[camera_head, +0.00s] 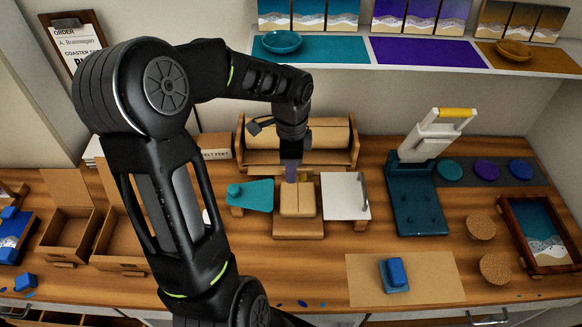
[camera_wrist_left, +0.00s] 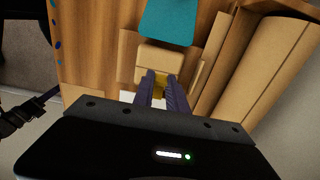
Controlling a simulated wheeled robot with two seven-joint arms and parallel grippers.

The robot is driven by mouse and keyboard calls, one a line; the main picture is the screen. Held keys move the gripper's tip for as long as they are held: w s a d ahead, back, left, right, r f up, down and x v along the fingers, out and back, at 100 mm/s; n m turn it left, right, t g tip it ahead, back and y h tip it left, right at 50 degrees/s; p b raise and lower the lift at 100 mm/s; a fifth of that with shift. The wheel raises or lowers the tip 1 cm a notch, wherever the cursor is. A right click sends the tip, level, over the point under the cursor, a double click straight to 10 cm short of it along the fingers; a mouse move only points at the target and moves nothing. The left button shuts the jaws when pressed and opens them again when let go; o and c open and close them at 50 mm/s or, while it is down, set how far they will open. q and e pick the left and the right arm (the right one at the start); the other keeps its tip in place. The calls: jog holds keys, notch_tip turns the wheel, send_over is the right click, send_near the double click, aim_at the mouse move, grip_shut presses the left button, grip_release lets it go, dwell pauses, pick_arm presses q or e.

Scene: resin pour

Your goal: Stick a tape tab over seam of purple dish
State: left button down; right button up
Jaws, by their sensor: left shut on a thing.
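My left gripper (camera_head: 291,178) points down over a closed tan carton (camera_head: 297,200) on a low wooden stand, just above its back part. In the left wrist view the gripper (camera_wrist_left: 159,76) is shut on a small yellow piece, which looks like a tape tab (camera_wrist_left: 160,87). The carton (camera_wrist_left: 161,57) also shows there, beyond the fingertips. I cannot tell whether the tab touches the carton. A purple dish does not show; the purple mat (camera_head: 424,52) on the shelf is bare. My right gripper is not in view.
A teal plate (camera_head: 250,194) stands left of the carton and a white panel with a handle (camera_head: 345,196) right of it. A wooden rack with a paper roll (camera_head: 325,135) is behind. A teal press (camera_head: 416,205) stands further right. Open cardboard boxes (camera_head: 68,230) lie left.

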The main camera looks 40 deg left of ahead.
aim_at(291, 197)
pick_arm(q)
notch_tip(291, 197, down, 7)
jog(key=b, duration=0.5)
jog(key=shift+r+b, duration=0.1)
jog(key=shift+b, duration=0.2)
jog(key=shift+f+b, duration=0.4)
jog(key=shift+f, duration=0.2)
dwell(1.4)
jog(key=c, duration=1.3)
grip_release()
jog(key=shift+o, duration=0.2)
notch_tip(291, 197, up, 8)
jog(key=p, duration=0.6)
jog(key=shift+p, duration=0.3)
